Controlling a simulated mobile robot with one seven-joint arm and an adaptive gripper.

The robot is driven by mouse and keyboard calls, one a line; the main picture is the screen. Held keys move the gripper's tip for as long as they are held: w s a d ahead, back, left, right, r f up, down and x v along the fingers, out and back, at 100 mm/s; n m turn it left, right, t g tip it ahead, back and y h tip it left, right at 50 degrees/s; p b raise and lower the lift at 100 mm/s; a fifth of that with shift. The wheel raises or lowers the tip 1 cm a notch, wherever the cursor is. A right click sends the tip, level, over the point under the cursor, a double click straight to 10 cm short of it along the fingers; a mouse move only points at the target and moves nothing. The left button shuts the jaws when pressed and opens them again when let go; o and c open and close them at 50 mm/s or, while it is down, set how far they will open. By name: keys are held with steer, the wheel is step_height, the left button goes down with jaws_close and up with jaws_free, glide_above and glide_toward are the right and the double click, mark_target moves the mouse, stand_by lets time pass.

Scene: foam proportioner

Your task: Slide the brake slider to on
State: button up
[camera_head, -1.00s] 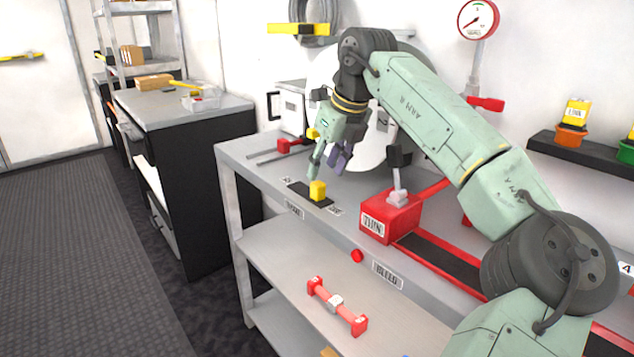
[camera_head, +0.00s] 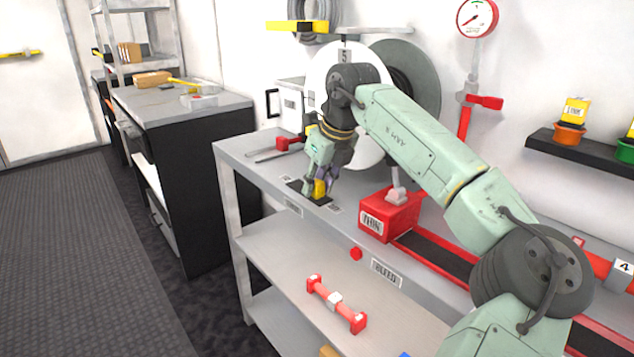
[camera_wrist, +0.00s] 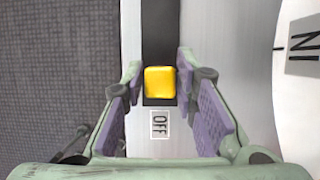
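The brake slider is a yellow block-shaped knob (camera_head: 319,188) on a short black track (camera_head: 297,186) set in the grey bench top. In the wrist view the yellow knob (camera_wrist: 160,82) sits at the near end of the black track (camera_wrist: 160,30), beside the OFF label (camera_wrist: 159,124). The track runs away from that label, up the picture. My gripper (camera_head: 320,184) is lowered over the knob. In the wrist view its purple-padded fingers stand open on the left and right of the knob, with small gaps visible.
A red block (camera_head: 388,222) with a lever stands on the bench to the right of the slider. A white disc or reel (camera_head: 370,140) stands behind my gripper. A red clamp-like part (camera_head: 288,143) lies at the back left. A red button (camera_head: 356,254) is on the front edge.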

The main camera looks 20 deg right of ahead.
jaws_close()
stand_by(0.3)
steer(key=shift+w+a+r+p, duration=0.15)
steer(key=shift+w+r+p, duration=0.05)
steer(key=shift+w+p, duration=0.15)
steer(key=w+p, duration=0.1)
steer(key=w+a+p, duration=0.1)
steer(key=w, duration=0.1)
steer(key=w+a+p, duration=0.1)
steer(key=w, duration=0.1)
steer(key=shift+w, duration=0.15)
jaws_free()
steer(key=shift+o, duration=1.3)
steer(key=shift+w+f, duration=0.15)
steer(key=shift+o, duration=0.9)
